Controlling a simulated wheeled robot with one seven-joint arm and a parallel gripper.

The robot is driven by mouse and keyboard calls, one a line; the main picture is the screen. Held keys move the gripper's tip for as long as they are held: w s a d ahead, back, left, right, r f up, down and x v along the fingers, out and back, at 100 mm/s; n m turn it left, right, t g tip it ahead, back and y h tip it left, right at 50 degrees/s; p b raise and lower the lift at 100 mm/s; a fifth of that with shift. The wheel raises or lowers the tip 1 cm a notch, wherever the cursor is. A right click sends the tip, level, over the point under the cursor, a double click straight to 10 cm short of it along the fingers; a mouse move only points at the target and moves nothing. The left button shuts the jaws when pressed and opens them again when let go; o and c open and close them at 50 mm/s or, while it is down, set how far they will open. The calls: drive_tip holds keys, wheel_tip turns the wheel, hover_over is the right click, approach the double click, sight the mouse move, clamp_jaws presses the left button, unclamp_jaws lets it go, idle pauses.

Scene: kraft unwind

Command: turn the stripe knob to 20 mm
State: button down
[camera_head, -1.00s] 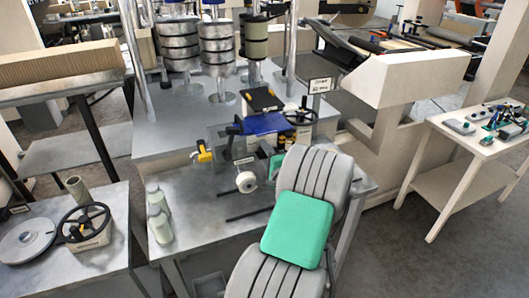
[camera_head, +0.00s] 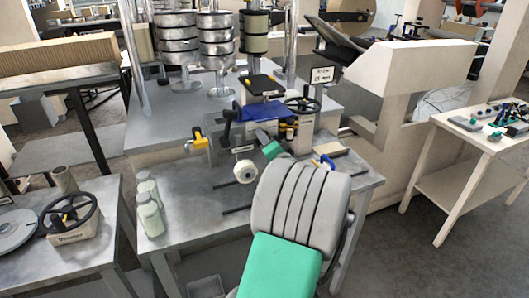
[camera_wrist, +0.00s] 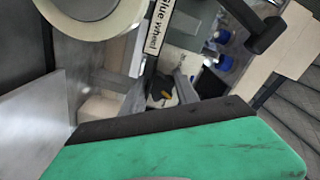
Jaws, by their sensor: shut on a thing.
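My gripper's green body shows in the head view (camera_head: 272,150), low in front of the machine, largely behind my grey arm; its fingertips are hidden there. In the wrist view my gripper (camera_wrist: 160,88) has its two grey fingers on either side of a small dark knob with a yellow mark (camera_wrist: 164,93), shut on it. This looks like the stripe knob; its scale cannot be read. A small sign (camera_head: 321,75) stands on a post behind the machine; it seems to read about 21 mm, but the print is too small to be sure.
A white roll (camera_head: 244,171) sits left of my gripper and a black handwheel (camera_head: 302,104) above it. A "glue wheel" label (camera_wrist: 160,27) is close to the fingers. A side table (camera_head: 480,150) is at right.

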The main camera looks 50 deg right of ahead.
drive_tip(key=n+b, duration=0.3)
drive_tip(key=b, duration=0.2)
drive_tip(key=shift+f+n+b, duration=0.35)
drive_tip(key=shift+f+n, duration=0.05)
drive_tip(key=shift+r+n+b, duration=0.15)
drive_tip(key=shift+n+b, duration=0.35)
drive_tip(key=shift+b, duration=0.2)
drive_tip(key=shift+r, duration=0.1)
drive_tip(key=c, duration=1.2)
unclamp_jaws()
drive_tip(key=shift+s, duration=0.15)
drive_tip(key=v, duration=0.7)
drive_tip(key=shift+s+a+b, duration=0.15)
drive_tip(key=shift+s+b, duration=0.1)
drive_tip(key=shift+b, duration=0.15)
